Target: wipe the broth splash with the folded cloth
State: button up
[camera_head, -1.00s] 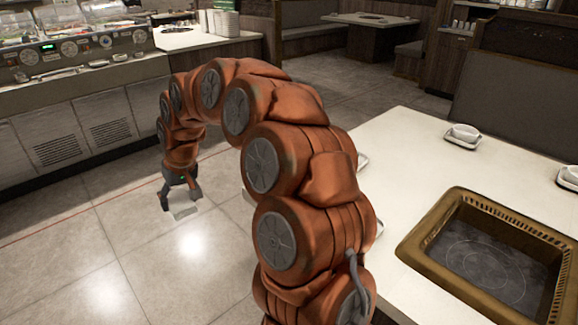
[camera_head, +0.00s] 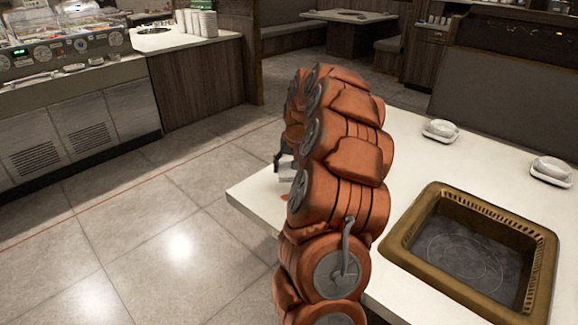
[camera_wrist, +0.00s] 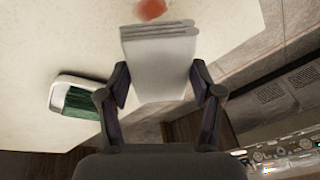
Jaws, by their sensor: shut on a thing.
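The folded cloth (camera_wrist: 158,62) is pale grey-white and layered, and it sits between the two fingers of my gripper (camera_wrist: 158,82) in the wrist view. My gripper is shut on it. The broth splash (camera_wrist: 151,9) is a small red patch on the pale table, just beyond the cloth's far edge at the top of the wrist view. Whether the cloth touches the table is unclear. In the head view my gripper (camera_head: 284,160) and the cloth (camera_head: 287,174) are partly hidden by my arm, over the table's left end.
The white table (camera_head: 255,200) has a brass-rimmed sunken well (camera_head: 400,240) at right and small white dishes (camera_head: 440,130) behind. A white tray with a green item (camera_wrist: 80,97) lies left of my gripper in the wrist view. The table edge and floor (camera_wrist: 265,60) are to its right.

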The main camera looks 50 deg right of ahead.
aim_at(280, 198)
jog(key=shift+s+d+f, duration=0.1)
jog(key=shift+d+f, duration=0.05)
jog(key=shift+f+b, duration=0.55)
jog(key=shift+f, duration=2.9)
jog(key=shift+a+f, duration=0.45)
jog(key=shift+a, duration=0.15)
jog(key=shift+c, duration=0.5)
jog(key=shift+a, duration=1.35)
jog(key=shift+a+r+p, duration=0.1)
jog(key=shift+r+p, duration=0.05)
jog(key=shift+p, duration=0.15)
jog(key=shift+f, duration=0.25)
jog(key=shift+d+r, duration=0.1)
jog(key=shift+d, duration=1.95)
jog(key=shift+r+p, duration=0.4)
jog(key=shift+r, duration=3.6)
